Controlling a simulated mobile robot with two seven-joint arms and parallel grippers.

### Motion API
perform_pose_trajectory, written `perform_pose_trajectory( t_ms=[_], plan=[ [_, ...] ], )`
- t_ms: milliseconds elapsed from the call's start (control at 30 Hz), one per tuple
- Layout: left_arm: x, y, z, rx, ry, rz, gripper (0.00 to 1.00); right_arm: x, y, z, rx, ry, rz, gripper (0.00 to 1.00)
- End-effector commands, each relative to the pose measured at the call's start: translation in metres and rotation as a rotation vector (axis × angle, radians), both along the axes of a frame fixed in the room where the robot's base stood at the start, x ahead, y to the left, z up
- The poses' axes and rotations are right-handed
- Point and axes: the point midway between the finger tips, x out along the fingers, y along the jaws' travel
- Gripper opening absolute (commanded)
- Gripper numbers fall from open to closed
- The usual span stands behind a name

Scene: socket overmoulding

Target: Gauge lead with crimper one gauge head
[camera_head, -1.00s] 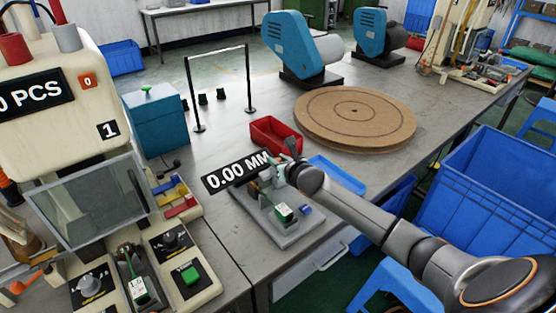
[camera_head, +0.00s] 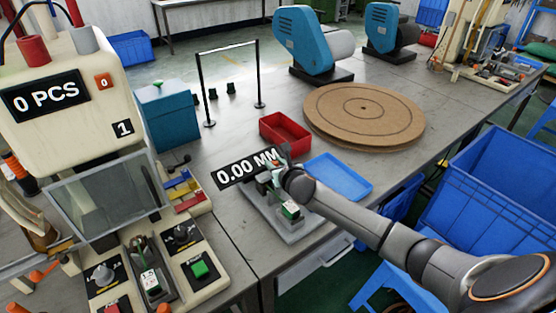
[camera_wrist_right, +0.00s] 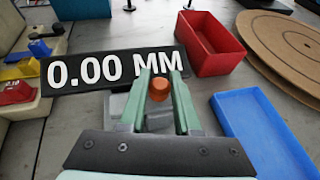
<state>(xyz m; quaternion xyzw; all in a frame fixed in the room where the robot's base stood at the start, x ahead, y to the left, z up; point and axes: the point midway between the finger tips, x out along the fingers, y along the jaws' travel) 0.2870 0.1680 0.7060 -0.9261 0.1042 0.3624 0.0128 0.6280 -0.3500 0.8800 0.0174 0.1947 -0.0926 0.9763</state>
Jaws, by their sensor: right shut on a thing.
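The gauge (camera_head: 292,230) stands on the bench on a grey base, with a black display (camera_head: 250,168) reading 0.00 MM. A small white-and-green part (camera_head: 291,209) sits at its front. My right gripper (camera_head: 280,166) is over the gauge. In the right wrist view, its green fingers (camera_wrist_right: 164,95) are shut on an orange knob (camera_wrist_right: 158,88) that shows between them. Most of the gauge's middle is hidden by the gripper and arm. I cannot make out a lead there. My left gripper is not in view.
A red bin (camera_head: 285,132) and a blue tray (camera_head: 338,177) lie close by the gauge. A round brown board (camera_head: 364,115) is behind. The press machine (camera_head: 60,115), displaying 0 PCS, stands at left. A wire-like stand (camera_head: 203,85) rises behind the gauge.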

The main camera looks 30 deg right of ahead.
Motion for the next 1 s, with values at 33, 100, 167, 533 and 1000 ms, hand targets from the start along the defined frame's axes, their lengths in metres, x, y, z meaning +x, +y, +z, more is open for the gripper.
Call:
perform_pose_trajectory(
  t_ms=[33, 100, 167, 533, 1000],
  plan=[
    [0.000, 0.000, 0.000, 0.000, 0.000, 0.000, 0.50, 0.000, 0.006, -0.001, 0.006, 0.000, 0.011, 0.00],
    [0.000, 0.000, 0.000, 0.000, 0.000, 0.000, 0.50, 0.000, 0.006, -0.002, 0.006, 0.000, 0.013, 0.35],
    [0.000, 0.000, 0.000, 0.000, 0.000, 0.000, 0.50, 0.000, 0.006, -0.002, 0.006, 0.000, 0.013, 0.41],
    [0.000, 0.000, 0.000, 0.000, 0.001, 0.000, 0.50, 0.000, 0.004, -0.001, 0.004, -0.001, 0.008, 0.61],
    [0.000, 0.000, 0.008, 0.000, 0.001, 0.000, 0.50, -0.041, 0.011, 0.017, 0.001, 0.001, 0.010, 0.61]
  ],
)
